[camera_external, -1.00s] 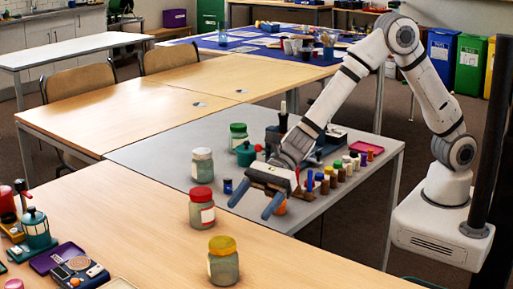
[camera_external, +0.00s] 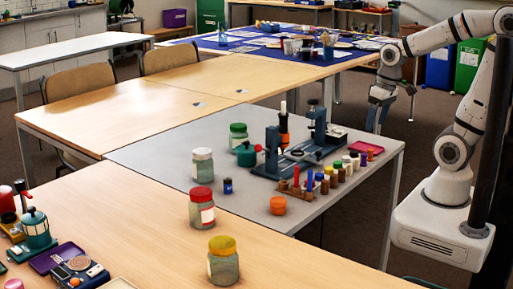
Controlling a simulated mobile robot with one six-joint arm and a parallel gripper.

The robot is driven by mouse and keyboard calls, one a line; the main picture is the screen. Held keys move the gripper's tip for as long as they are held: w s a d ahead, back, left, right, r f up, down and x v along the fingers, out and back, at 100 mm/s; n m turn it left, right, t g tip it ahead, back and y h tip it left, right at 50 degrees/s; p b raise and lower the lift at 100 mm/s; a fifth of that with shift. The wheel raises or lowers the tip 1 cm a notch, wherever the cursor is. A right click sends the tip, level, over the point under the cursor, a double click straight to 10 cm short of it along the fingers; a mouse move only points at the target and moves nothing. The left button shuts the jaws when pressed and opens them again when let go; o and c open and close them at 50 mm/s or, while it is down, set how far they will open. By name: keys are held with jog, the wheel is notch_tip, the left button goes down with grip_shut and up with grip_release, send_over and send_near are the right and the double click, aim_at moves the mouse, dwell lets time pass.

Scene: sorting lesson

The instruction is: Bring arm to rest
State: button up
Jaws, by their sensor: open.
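My gripper (camera_external: 378,114) hangs pointing down past the right edge of the grey table, in front of my base. It is open, with nothing seen between its fingers. My arm is folded back to the right, clear of the objects on the tables. The grey table (camera_external: 160,150) carries a blue-grey stand device (camera_external: 318,135), an orange pot (camera_external: 278,205), a small blue jar (camera_external: 228,186) and a rack of small coloured bottles (camera_external: 298,190).
A green-lidded jar (camera_external: 238,138) and a white-lidded jar (camera_external: 203,168) stand on the grey table. A red-lidded jar (camera_external: 202,208) and a yellow-lidded jar (camera_external: 223,265) stand near the front. A pink tray (camera_external: 366,148) lies at the right edge. Wooden tables (camera_external: 150,110) behind are mostly bare.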

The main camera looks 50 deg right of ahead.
jog(key=shift+s+d+h, duration=0.15)
jog(key=shift+s+d, duration=0.05)
jog(key=shift+d, duration=0.3)
jog(key=shift+s+d+h, duration=0.15)
jog(key=shift+d, duration=0.3)
jog(key=shift+o, duration=0.6)
